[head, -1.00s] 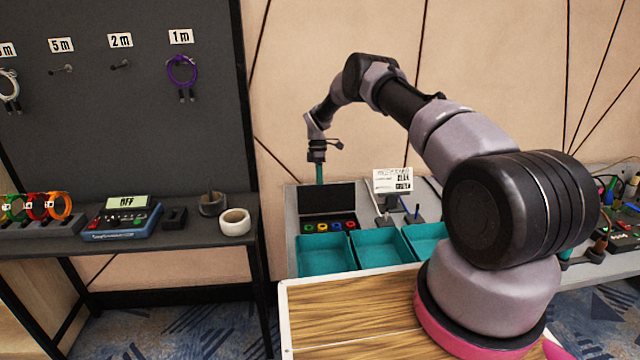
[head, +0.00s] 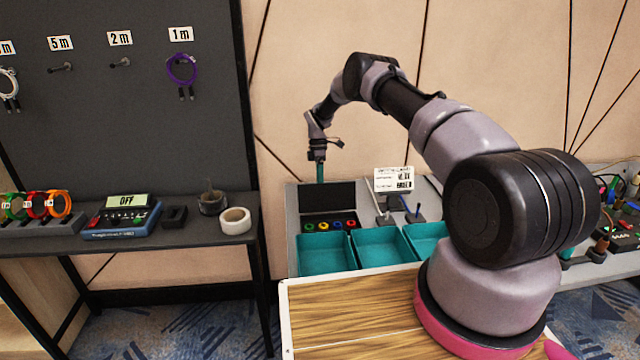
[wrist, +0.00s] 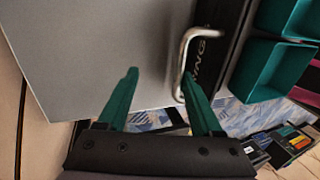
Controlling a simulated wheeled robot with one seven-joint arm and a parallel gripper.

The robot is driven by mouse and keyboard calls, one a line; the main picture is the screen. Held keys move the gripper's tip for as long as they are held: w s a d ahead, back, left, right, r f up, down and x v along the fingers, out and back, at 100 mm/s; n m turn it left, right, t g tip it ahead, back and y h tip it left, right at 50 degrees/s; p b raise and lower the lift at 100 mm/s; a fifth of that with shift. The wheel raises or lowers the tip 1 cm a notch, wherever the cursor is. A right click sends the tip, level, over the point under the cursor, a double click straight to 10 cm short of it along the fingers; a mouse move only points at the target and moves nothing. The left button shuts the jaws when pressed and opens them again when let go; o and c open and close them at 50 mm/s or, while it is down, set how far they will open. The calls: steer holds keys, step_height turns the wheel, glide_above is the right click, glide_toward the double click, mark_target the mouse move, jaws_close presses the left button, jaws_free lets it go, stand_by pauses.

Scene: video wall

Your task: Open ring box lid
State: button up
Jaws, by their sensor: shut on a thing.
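The ring box (head: 316,217) is a dark case at the back left of the grey table, with several coloured rings in its base. Its black lid (head: 328,196) stands raised, close to upright. My gripper (head: 320,180) points down behind the lid's upper left, its fingertips partly hidden by the lid. In the wrist view, the green fingers of my gripper (wrist: 160,78) stand some way apart, with the metal lid handle (wrist: 182,62) at the inner side of the right finger. The lid's lettered dark face (wrist: 215,50) lies beside it. The exact contact is hard to see.
Teal bins (head: 326,254) stand in a row in front of the box. A white sign (head: 393,180) and small stands are to its right. A dark shelf (head: 140,240) with a meter and tape rolls is at the left. The patterned wall is close behind.

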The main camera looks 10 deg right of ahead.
steer(key=v, duration=1)
steer(key=shift+r, duration=0.35)
steer(key=shift+w, duration=0.1)
